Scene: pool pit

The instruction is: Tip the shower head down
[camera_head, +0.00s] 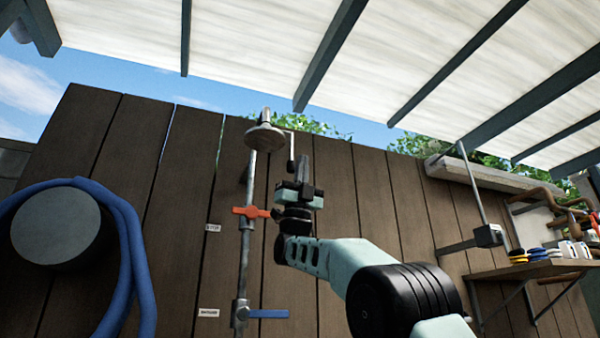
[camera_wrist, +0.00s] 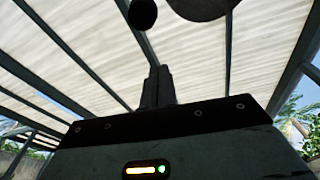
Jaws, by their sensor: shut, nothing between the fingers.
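The round grey shower head (camera_head: 265,137) sits at the top of a metal riser pipe (camera_head: 246,190) on the plank wall. A thin rod with a dark grip (camera_head: 291,166) hangs down at its right side. My gripper (camera_head: 306,160) points up just right of the dark grip, below and right of the shower head. In the wrist view, my gripper (camera_wrist: 158,72) is shut and empty. Beyond its tips are a dark round knob (camera_wrist: 142,14), likely the grip's end, and part of the shower head's disc (camera_wrist: 200,7). I cannot tell whether the gripper touches the grip.
An orange lever (camera_head: 251,212) and a blue lever (camera_head: 268,314) are on the pipe. A blue hose (camera_head: 140,270) hangs on a reel at left. A shelf (camera_head: 530,268) with small items is at right. Roof beams (camera_head: 330,55) cross overhead.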

